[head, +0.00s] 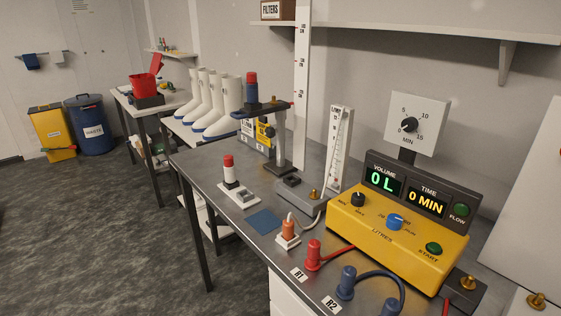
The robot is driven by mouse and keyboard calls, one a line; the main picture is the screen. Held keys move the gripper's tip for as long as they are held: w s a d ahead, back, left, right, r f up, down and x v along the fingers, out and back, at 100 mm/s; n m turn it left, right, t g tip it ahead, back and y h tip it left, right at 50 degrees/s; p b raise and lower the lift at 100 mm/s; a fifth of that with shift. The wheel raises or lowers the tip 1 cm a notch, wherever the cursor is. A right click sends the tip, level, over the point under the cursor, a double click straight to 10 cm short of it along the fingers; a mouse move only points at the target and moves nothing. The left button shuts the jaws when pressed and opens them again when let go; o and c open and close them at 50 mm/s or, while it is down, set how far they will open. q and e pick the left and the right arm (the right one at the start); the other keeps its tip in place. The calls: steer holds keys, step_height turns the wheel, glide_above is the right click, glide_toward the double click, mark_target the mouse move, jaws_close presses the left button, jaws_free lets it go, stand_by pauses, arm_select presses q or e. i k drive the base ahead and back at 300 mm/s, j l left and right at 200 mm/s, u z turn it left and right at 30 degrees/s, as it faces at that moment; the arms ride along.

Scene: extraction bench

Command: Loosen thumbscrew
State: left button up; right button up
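Several brass knobs that look like thumbscrews are in the head view. One brass knob (314,194) stands on the grey base of the flow meter (338,150). Another brass knob (468,283) is on a dark block at the lower right. A third brass knob (537,300) is at the lower right corner, partly cut by the frame edge. A dark stand (281,146) holds a blue and red cartridge (251,92) on its arm. I cannot tell which knob the task names, or how tight any is. Neither of my grippers is in view.
A yellow control box (392,232) reads 0 L and 0 MIN. A red-and-white cylinder (229,170), a blue pad (263,221), and red (313,254) and blue (346,283) hose fittings crowd the bench. A shelf (420,32) overhangs the back.

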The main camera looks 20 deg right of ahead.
mark_target(270, 132)
steer(key=i+j+z, duration=0.25)
steer(key=j+z, duration=0.25)
steer(key=j, duration=0.15)
steer(key=i+j+z, duration=0.1)
steer(key=j+z, duration=0.45)
steer(key=j, duration=0.2)
steer(key=i, duration=0.05)
